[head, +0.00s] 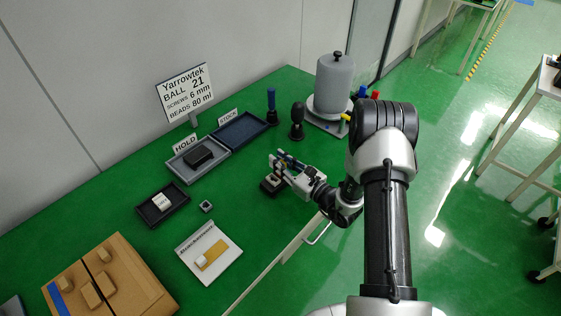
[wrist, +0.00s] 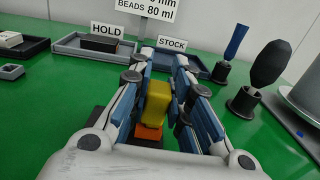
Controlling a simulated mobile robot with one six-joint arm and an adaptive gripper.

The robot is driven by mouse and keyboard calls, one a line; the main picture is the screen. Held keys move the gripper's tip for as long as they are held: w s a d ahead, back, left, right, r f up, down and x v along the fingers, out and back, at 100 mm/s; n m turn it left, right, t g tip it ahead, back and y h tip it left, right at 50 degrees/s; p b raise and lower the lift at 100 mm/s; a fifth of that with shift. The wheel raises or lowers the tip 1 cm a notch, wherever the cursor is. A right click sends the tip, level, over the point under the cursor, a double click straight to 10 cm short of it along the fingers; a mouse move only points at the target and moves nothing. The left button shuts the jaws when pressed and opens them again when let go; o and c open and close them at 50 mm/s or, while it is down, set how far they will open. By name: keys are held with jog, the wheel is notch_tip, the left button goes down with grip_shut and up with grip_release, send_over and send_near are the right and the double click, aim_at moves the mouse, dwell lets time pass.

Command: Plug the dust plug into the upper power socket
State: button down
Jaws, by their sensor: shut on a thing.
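My gripper (head: 280,163) is over the right part of the green table, and in the wrist view its blue-padded fingers (wrist: 162,62) reach away from the camera. It is shut on a yellow block-like piece (wrist: 157,101), which I take to be the dust plug. An orange part (wrist: 149,132) shows just below the yellow piece; I cannot tell whether they are joined or only touching. A small dark block (head: 271,186) sits on the table under the fingertips, its top partly hidden by the gripper. I cannot make out an upper power socket in either view.
Behind the gripper are the HOLD tray (head: 178,168) with a black box (head: 199,153) and the dark STOCK tray (head: 262,124). A blue-handled tool (head: 271,104), a black bulb-shaped tool (head: 297,121) and a grey canister (head: 335,84) stand farther back.

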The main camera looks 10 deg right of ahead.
jog(key=shift+s+f, duration=0.1)
jog(key=shift+f, duration=0.3)
jog(key=c, duration=1.4)
grip_release()
jog(key=v, duration=1.2)
